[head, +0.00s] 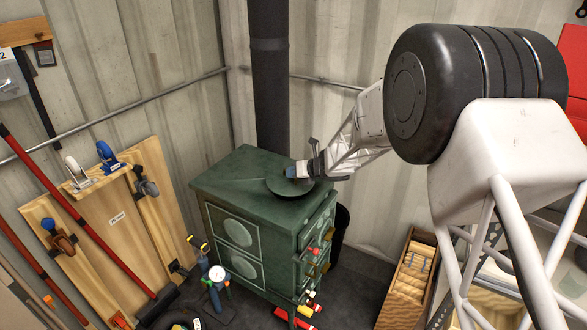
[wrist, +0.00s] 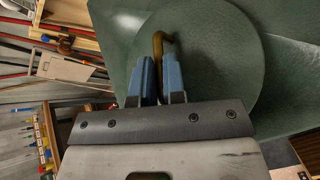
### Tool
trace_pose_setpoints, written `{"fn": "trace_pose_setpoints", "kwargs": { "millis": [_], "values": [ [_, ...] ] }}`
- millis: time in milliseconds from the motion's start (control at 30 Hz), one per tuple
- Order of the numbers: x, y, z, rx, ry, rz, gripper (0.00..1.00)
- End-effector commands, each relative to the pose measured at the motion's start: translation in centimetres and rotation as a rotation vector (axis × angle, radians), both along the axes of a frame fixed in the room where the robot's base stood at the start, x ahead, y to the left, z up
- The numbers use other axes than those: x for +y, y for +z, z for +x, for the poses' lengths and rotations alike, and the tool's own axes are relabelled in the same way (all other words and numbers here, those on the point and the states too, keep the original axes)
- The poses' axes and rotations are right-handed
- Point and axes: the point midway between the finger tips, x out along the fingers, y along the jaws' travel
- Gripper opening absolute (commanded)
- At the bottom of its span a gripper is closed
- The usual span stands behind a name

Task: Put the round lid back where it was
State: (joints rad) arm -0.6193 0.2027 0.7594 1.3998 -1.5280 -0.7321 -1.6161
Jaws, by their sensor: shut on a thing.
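The round lid (head: 290,189) is a dark green disc at the top of the green stove (head: 228,180), near its right edge in the head view. I cannot tell whether it rests on the stove top or hangs just above it. In the wrist view the lid (wrist: 220,60) fills the upper middle, with a curved brass-coloured handle (wrist: 159,40) rising from it. My gripper (head: 293,172) is over the lid. Its blue fingers (wrist: 159,78) are shut on the handle. The lid's opening in the stove top is not visible to me.
A black flue pipe (head: 270,80) rises behind the stove, close to my gripper. A wooden panel with hung tools (head: 115,220) leans at the left. A wooden crate (head: 408,280) stands at the right. Tools lie on the floor in front.

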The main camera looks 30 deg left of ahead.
Motion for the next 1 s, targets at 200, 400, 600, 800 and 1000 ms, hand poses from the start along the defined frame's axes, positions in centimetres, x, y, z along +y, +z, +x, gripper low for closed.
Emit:
{"fn": "trace_pose_setpoints", "kwargs": {
  "millis": [200, 400, 600, 800, 1000],
  "values": [
    [0.0, -1.3, 0.1, 0.000, 0.000, 0.001, 0.00],
    [0.0, -1.9, 0.0, -0.001, 0.000, 0.001, 0.00],
    [0.0, -2.0, 0.0, -0.001, 0.000, 0.001, 0.00],
    [0.0, -1.9, 0.0, -0.001, 0.000, 0.001, 0.00],
    [0.0, -2.0, 0.0, 0.000, 0.000, 0.001, 0.00]
  ]
}}
